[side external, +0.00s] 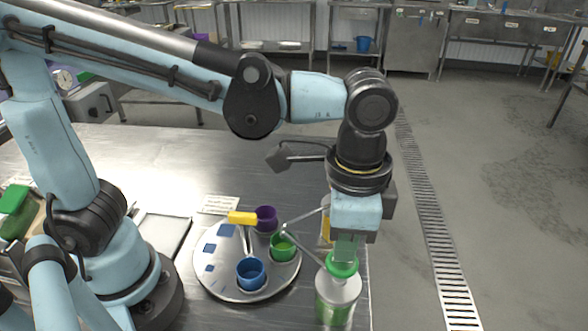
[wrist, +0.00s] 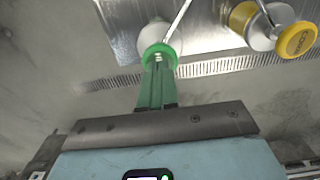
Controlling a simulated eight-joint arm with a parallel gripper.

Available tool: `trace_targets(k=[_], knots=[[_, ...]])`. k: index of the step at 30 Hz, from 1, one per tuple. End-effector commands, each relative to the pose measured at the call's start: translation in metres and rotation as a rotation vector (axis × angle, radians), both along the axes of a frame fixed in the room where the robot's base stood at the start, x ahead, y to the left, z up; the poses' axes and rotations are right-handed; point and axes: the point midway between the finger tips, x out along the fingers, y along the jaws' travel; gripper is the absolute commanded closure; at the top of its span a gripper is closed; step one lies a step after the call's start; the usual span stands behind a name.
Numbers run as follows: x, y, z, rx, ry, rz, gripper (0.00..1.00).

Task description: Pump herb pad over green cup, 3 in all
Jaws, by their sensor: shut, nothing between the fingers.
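The herb pad (side external: 342,264) is a green round cap on a clear bottle (side external: 338,297) with green contents, at the table's right edge. It also shows in the wrist view (wrist: 160,50). My gripper (side external: 346,255) points down with its green fingers shut and empty, tips at the pad; they look in contact, but how far the pad is pressed I cannot tell. A thin pale spout (side external: 305,248) runs from the bottle to above the green cup (side external: 283,247). The green cup stands upright on a round grey tray (side external: 215,275); its contents are not clear.
A purple cup (side external: 266,218) and a blue cup (side external: 251,274) share the tray. A yellow-ended handle (side external: 242,218) rises near the blue cup. A yellow pad marked "Corn" (wrist: 298,40) stands beside the herb bottle. The table is mostly clear behind the tray.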

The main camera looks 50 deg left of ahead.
Motion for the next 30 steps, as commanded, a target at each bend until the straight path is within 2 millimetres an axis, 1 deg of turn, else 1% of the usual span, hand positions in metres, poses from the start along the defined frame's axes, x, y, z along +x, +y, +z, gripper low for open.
trace_targets(k=[21, 30], knots=[[0.0, 0.0, -0.023, 0.0, 0.0, 0.0, 1.0], [0.0, 0.0, -0.021, 0.0, 0.0, 0.0, 1.0]])
